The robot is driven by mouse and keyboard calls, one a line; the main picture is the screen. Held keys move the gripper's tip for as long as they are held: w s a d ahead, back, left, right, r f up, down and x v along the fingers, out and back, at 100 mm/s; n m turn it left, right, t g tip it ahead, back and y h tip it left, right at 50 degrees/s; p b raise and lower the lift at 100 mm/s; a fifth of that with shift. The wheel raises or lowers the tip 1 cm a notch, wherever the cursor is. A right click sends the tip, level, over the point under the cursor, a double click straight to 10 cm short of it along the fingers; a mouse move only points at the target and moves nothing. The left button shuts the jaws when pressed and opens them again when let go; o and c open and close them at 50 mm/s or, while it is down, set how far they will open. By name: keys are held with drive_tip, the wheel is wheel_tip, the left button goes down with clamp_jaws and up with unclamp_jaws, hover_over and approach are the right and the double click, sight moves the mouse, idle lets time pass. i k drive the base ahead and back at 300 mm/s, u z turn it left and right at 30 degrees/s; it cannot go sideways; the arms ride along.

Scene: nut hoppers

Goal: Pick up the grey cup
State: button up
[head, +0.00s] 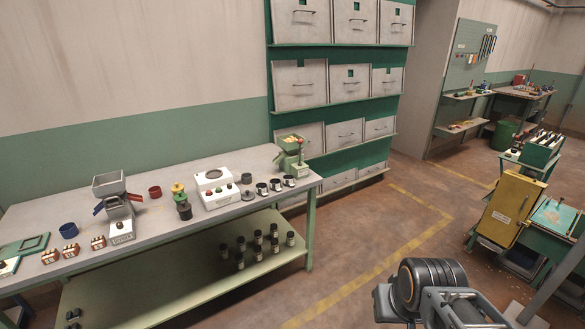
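A small grey cup (248,194), low and round, appears to stand on the workbench (165,228) between the white machine and the dark labelled jars. It is small in the picture, so its inside is hard to make out. A blue cup (68,230) and a dark red cup (154,192) stand farther left on the same bench. Part of my arm (435,288) shows at the lower right, well away from the bench. My gripper's fingers are not visible.
The bench also holds a grey hopper (109,183), a white machine (215,188), dark jars (275,186) and a green hopper (291,155). Several jars (258,245) stand on the lower shelf. Drawers (340,84) rise behind. A yellow cabinet (508,208) stands right; floor between is clear.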

sight(247, 179)
drive_tip(key=z, duration=0.15)
drive_tip(key=i, duration=1.1)
drive_tip(key=u, duration=0.6)
drive_tip(key=i, duration=0.8)
drive_tip(key=u, duration=1.3)
drive_tip(key=i, duration=0.4)
drive_tip(key=u, duration=0.3)
